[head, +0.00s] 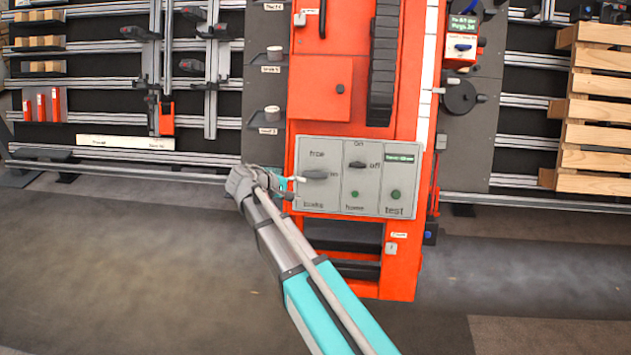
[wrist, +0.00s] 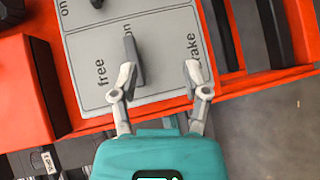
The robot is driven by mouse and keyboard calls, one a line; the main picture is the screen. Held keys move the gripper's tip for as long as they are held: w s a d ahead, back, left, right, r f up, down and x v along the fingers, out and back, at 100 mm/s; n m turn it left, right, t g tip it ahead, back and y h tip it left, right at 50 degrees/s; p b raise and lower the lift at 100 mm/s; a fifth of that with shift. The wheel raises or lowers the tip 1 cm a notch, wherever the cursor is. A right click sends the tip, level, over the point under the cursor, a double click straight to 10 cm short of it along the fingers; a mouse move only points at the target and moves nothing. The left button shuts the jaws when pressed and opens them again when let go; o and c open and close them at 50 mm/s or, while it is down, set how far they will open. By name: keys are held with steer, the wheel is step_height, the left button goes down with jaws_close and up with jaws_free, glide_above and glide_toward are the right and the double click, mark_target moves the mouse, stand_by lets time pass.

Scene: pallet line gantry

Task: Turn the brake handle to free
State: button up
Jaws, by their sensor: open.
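The brake handle is a grey lever (head: 316,175) on the left section of the light grey control panel (head: 335,200), on the front of the orange machine. It lies level, between "free" above and "brake" below, beside "on". My gripper (head: 291,184) is at the panel's left edge, just left of the handle. In the wrist view the handle (wrist: 130,50) stands beyond the left fingertip, with "free" to its left and "brake" to its right. My gripper (wrist: 160,72) is open, with nothing between its fingers; I cannot tell whether the left one touches the handle.
Wooden pallets (head: 598,110) stand far right. The floor in front is clear.

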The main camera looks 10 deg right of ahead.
mark_target(316, 175)
steer(key=shift+n+t+h, duration=0.7)
steer(key=shift+h, duration=0.2)
steer(key=w+a, duration=0.1)
steer(key=w+a+r, duration=0.2)
steer(key=a, duration=0.1)
steer(key=shift+w+a+r+b, duration=0.1)
steer(key=shift+r+b, duration=0.05)
steer(key=shift+b, duration=0.15)
steer(key=b+x, duration=0.4)
steer(key=x, duration=1)
steer(key=shift+b, duration=0.3)
